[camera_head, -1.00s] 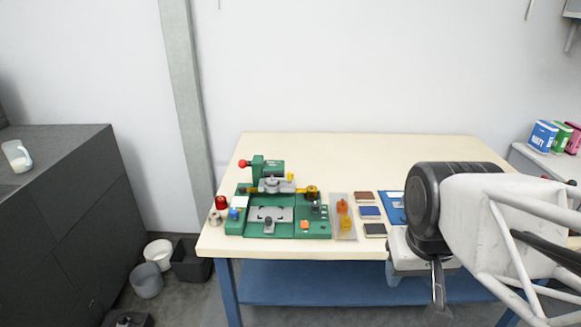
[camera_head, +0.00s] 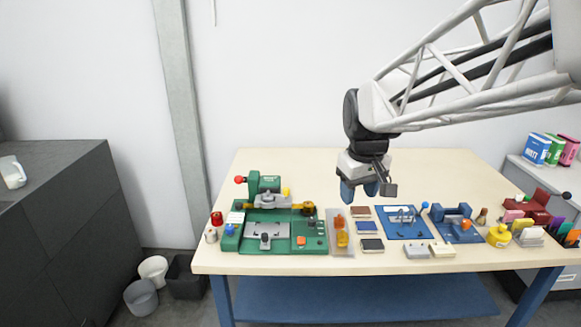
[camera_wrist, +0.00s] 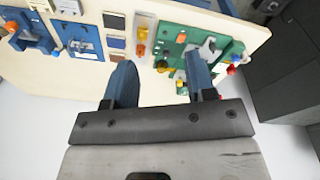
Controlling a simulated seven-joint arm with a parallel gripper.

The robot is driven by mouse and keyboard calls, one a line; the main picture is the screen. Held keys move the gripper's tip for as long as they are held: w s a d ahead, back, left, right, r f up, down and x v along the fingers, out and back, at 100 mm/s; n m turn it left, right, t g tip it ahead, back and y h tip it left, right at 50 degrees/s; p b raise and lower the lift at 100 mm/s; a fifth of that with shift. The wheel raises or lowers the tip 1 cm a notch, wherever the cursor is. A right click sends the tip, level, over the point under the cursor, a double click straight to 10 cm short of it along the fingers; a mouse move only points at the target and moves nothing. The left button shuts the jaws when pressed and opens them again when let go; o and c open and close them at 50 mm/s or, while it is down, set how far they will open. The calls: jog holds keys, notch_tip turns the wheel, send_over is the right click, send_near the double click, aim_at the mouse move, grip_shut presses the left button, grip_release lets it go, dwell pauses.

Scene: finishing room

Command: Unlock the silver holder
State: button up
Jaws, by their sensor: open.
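A green fixture (camera_head: 283,241) stands on the left part of the table. Towards its back is a silver holder-like part (camera_head: 272,201) with yellow pieces beside it. A flat silver plate (camera_head: 267,230) with a small grey knob lies in front; I cannot tell which silver part is the holder, nor how it is locked. The fixture shows upside down in the wrist view (camera_wrist: 190,55). My gripper (camera_head: 360,192) has blue fingers and hangs above the table, right of the fixture and apart from it. Its fingers are apart and empty in the wrist view (camera_wrist: 161,82).
A tray with orange and yellow pieces (camera_head: 340,232) and several sample blocks (camera_head: 370,245) lie right of the fixture. Farther right are blue fixtures (camera_head: 405,222) and a yellow bottle (camera_head: 499,236). Red and white cylinders stand at the left. The table's back is clear.

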jog(key=w+a+f+n, duration=0.2)
jog(key=w+a, duration=0.2)
jog(key=w, duration=0.6)
jog(key=w+a+f+n, duration=0.2)
jog(key=w+a, duration=0.1)
jog(key=w, duration=0.7)
jog(key=n+g, duration=0.2)
jog(key=n, duration=0.2)
send_over(286, 188)
jog(key=f, duration=1)
jog(key=shift+s+d+f, duration=0.1)
jog(key=shift+s+d, duration=0.15)
jog(key=shift+s, duration=0.15)
jog(key=shift+w+a+f, duration=0.2)
jog(key=shift+w+f, duration=0.05)
jog(key=shift+w, duration=0.05)
jog(key=shift+f, duration=0.1)
jog(key=shift+f, duration=3.8)
jog(key=c, duration=0.9)
